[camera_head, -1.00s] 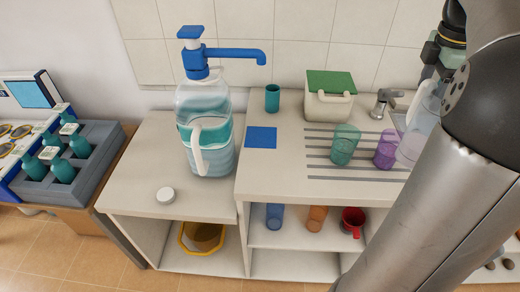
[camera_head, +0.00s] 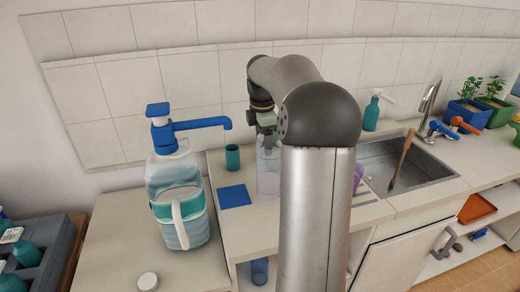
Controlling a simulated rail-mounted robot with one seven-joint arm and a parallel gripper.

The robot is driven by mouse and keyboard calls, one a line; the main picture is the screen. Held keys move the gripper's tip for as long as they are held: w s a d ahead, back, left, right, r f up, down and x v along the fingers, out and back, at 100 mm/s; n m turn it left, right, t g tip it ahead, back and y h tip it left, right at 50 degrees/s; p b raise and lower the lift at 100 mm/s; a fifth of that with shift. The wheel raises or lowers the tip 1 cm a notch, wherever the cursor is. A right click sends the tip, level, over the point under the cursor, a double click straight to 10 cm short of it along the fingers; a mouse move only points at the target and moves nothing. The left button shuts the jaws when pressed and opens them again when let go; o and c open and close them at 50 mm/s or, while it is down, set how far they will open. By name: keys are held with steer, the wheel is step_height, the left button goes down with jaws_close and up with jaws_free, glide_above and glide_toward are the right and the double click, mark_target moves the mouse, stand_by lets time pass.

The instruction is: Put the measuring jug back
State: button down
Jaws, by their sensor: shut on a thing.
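A clear, see-through vessel (camera_head: 268,178), which looks like the measuring jug, is upright over the counter just right of the blue square (camera_head: 234,197). My gripper (camera_head: 266,133) is at its top and shut on it. My arm hides the vessel's right side, and I cannot tell whether its base touches the counter. The gripper's fingers are small and partly hidden.
A large water bottle with a blue pump (camera_head: 180,190) stands left of the blue square, its spout reaching right. A teal cup (camera_head: 232,158) stands behind the square. A white cap (camera_head: 147,281) lies in front. The sink (camera_head: 410,165) is at right.

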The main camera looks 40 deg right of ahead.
steer(key=shift+w+a+f, duration=0.15)
steer(key=shift+w+f, duration=0.45)
steer(key=shift+f, duration=0.1)
steer(key=shift+w+f, duration=0.15)
steer(key=shift+f, duration=1.6)
steer(key=shift+c, duration=1.5)
jaws_free()
step_height(320, 180, up, 12)
steer(key=shift+s+a, duration=0.2)
steer(key=shift+a, duration=0.2)
steer(key=shift+d, duration=0.1)
